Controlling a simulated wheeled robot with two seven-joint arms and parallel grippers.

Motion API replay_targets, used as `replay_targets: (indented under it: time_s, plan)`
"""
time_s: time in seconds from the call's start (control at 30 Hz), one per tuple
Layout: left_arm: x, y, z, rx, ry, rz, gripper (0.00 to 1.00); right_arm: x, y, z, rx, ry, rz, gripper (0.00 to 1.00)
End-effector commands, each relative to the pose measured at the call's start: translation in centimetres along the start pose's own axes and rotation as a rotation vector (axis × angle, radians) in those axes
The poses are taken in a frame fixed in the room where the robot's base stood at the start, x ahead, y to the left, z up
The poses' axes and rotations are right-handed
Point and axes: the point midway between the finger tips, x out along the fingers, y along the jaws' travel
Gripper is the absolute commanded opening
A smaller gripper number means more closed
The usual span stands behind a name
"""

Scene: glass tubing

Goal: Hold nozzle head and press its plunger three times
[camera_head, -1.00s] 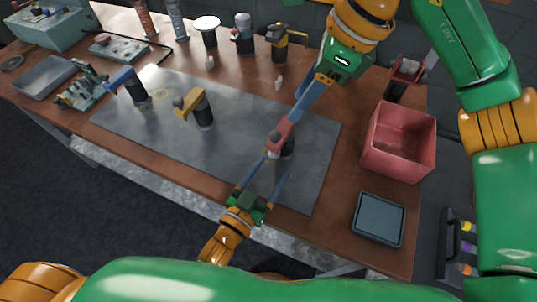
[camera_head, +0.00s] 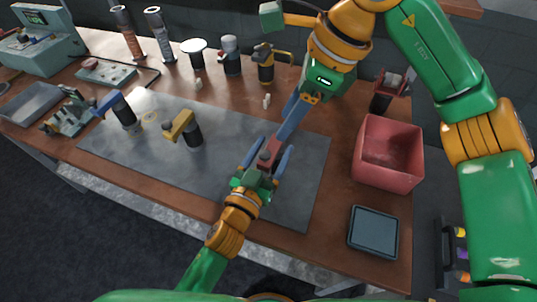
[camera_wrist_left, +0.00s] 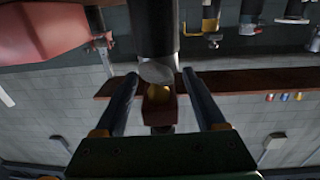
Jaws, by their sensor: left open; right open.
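A red nozzle head (camera_head: 268,158) stands on the grey mat (camera_head: 225,165), right of the yellow-topped one (camera_head: 185,127) and the blue-topped one (camera_head: 118,108). My left gripper (camera_head: 268,156) is open, with one blue finger on each side of the red nozzle head. In the left wrist view the red part (camera_wrist_left: 160,112) lies between the fingers of my left gripper (camera_wrist_left: 160,85), with gaps on both sides; a dark cylinder with a grey end is above it. My right gripper (camera_head: 285,132) comes down from above, its fingertips close to the red nozzle head; contact cannot be told.
A red bin (camera_head: 391,174) and a dark tray (camera_head: 374,232) stand on the right of the table. Several bottles and nozzles line the back, including a yellow-handled one (camera_head: 266,68). The mat's front middle is clear.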

Motion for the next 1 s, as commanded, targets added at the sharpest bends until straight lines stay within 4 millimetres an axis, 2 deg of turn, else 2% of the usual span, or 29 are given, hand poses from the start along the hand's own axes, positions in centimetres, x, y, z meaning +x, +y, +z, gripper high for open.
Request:
replay_targets:
  time_s: [0.07, 0.33, 0.47, 0.5, 0.6, 0.67, 0.7, 0.77, 0.9, 1.0]
  plan:
    - [0.0, 0.0, 0.0, 0.0, 0.0, 0.0, 0.72, 0.0, 0.0, 0.0, 0.0, 0.0, 0.0, 0.5]
    - [0.0, 0.0, 0.0, 0.0, 0.0, 0.0, 0.0, 0.0, 0.0, 0.0, 0.0, 0.0, 0.0, 0.5]
    - [0.0, 0.0, 0.0, 0.0, 0.0, 0.0, 0.0, 0.0, 0.0, 0.0, 0.0, 0.0, 0.0, 0.5]
    - [0.0, 0.0, 0.0, 0.0, 0.0, 0.0, 0.0, 0.0, 0.0, 0.0, 0.0, 0.0, 0.0, 0.47]
    - [-0.1, 0.0, 0.0, 0.0, -0.001, 0.001, 0.0, 0.1, 0.1, 0.2, -0.054, 0.008, -0.002, 0.2]
    - [-0.1, 0.0, 0.0, 0.0, -0.001, 0.001, 0.0, 0.2, 0.2, 0.6, -0.175, 0.024, -0.005, 0.04]
    - [-0.1, 0.0, 0.0, 0.0, -0.001, 0.001, 0.0, 0.3, 0.4, 1.0, -0.302, 0.042, -0.005, 0.0]
    - [-0.1, 0.0, 0.1, 0.0, -0.001, 0.001, 0.0, 0.6, 0.7, 1.7, -0.54, 0.079, -0.004, 0.0]
    - [-0.1, 0.0, 0.1, 0.0, -0.001, 0.001, 0.0, 1.2, 0.9, 2.9, -1.141, 0.186, 0.024, 0.0]
    - [-0.1, 0.0, 0.1, 0.0, -0.001, 0.0, 0.0, 1.4, 0.8, 3.4, -1.5, 0.261, 0.063, 0.0]
